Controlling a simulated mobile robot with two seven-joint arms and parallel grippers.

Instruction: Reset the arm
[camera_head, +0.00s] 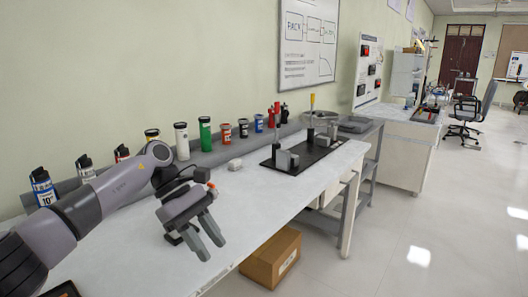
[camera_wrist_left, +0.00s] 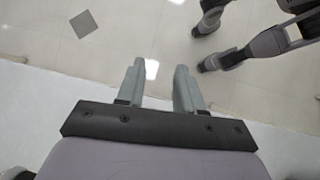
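My left arm (camera_head: 92,206) comes in from the left over the white workbench. My left gripper (camera_head: 211,240) hangs over the bench's front part, its two grey fingers pointing down and toward the front edge. In the left wrist view the left gripper (camera_wrist_left: 158,80) shows its two fingers apart with nothing between them. The floor and the bench edge lie beyond the fingertips. My right gripper is not in the head view; parts of another arm of mine (camera_wrist_left: 255,45) show at the upper right of the left wrist view, and I cannot make out its fingers clearly.
The white workbench (camera_head: 262,191) carries a row of bottles, such as a green one (camera_head: 205,134), along the wall. A black plate (camera_head: 310,152) with metal fixtures lies at its far end. A small white block (camera_head: 235,164) is mid-bench. A cardboard box (camera_head: 272,258) stands below.

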